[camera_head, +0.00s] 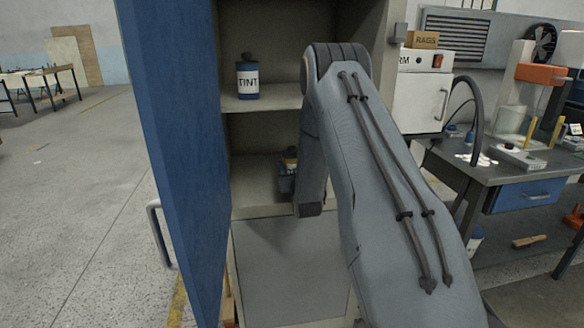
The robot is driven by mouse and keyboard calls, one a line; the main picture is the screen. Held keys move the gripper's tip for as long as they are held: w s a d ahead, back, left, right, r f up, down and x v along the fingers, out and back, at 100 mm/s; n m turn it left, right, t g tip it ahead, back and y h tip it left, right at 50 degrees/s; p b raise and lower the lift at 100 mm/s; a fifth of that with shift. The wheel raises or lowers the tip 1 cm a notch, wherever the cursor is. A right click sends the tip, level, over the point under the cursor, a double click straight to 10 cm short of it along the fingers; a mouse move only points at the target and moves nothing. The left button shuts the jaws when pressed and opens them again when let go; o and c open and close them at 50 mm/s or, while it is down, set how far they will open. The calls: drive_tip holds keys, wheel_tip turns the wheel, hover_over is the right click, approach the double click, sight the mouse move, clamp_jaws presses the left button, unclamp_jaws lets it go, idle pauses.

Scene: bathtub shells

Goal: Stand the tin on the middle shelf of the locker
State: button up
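The locker (292,270) stands open in front of me, with its blue door (180,130) swung out to the left. A dark blue container with a white label reading TINT (247,82) stands upright on the upper visible shelf (270,101). On the shelf below (255,190), a small dark and blue-grey thing with a yellowish patch (288,172) shows beside my arm. My arm hides part of it, and I cannot tell whether it is the tin. My arm reaches into the locker; its gripper fingers are hidden, so no grip shows.
At right are a white cabinet (420,100) with a box marked RAGS (422,40) on top, and a cluttered workbench (500,170).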

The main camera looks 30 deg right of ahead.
drive_tip(key=o, duration=1.8)
drive_tip(key=shift+r, duration=0.2)
drive_tip(key=b+v, duration=0.1)
drive_tip(key=v, duration=1)
drive_tip(key=shift+s+a, duration=0.15)
drive_tip(key=shift+s, duration=0.2)
drive_tip(key=s+a+f+n+g+y, duration=0.2)
drive_tip(key=s+a+g+y, duration=0.2)
drive_tip(key=s+a+g, duration=0.65)
drive_tip(key=s+a+r+g, duration=0.1)
drive_tip(key=s+a+g, duration=0.2)
drive_tip(key=s, duration=0.9)
drive_tip(key=s+a+r+n+g+y, duration=0.1)
drive_tip(key=s+a+g, duration=0.2)
drive_tip(key=s+a, duration=0.4)
drive_tip(key=s, duration=0.4)
drive_tip(key=shift+s+g, duration=0.35)
